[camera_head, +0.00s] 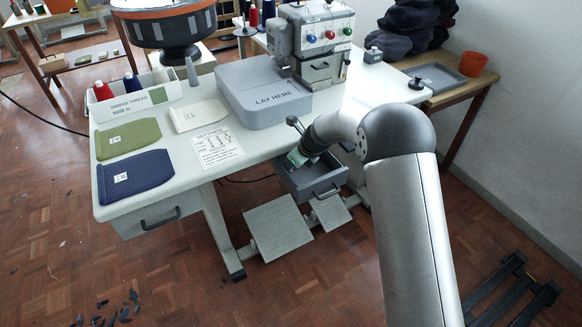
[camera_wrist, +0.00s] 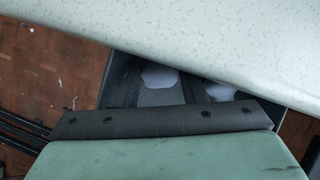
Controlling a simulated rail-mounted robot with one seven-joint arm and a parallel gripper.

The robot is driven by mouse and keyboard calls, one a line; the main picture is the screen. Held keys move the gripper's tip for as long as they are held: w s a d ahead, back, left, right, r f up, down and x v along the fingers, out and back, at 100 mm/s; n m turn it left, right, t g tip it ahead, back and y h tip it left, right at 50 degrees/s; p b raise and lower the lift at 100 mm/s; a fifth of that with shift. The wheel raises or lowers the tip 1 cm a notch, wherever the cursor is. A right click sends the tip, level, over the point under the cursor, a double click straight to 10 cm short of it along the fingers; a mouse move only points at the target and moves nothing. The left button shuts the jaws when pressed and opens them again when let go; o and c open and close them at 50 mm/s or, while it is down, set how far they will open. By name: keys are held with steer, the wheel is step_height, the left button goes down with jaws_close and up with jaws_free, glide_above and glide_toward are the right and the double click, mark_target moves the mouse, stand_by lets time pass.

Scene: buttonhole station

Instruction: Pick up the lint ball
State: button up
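No lint ball can be made out with certainty. In the wrist view two pale lavender-grey patches, one on the left (camera_wrist: 160,78) and one on the right (camera_wrist: 220,91), show inside the open grey drawer (camera_wrist: 122,80); I cannot tell whether either is lint. The drawer (camera_head: 322,185) hangs under the table's front edge in the head view. My gripper (camera_head: 299,156) is at the drawer's mouth, just below the tabletop edge. A green surface with a dark edge strip (camera_wrist: 170,155) fills the bottom of the wrist view.
The white tabletop (camera_head: 185,178) overhangs the drawer closely. On it are a grey "LAY HERE" block (camera_head: 262,105), a machine (camera_head: 312,40), a printed card (camera_head: 216,146) and green (camera_head: 128,138) and navy (camera_head: 122,176) knitted pieces. Pedals (camera_head: 278,228) stand below. Dark rails (camera_head: 515,290) lie at lower right.

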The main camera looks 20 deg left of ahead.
steer(key=shift+c, duration=0.2)
steer(key=c, duration=0.7)
steer(key=shift+c, duration=0.2)
steer(key=shift+r, duration=0.1)
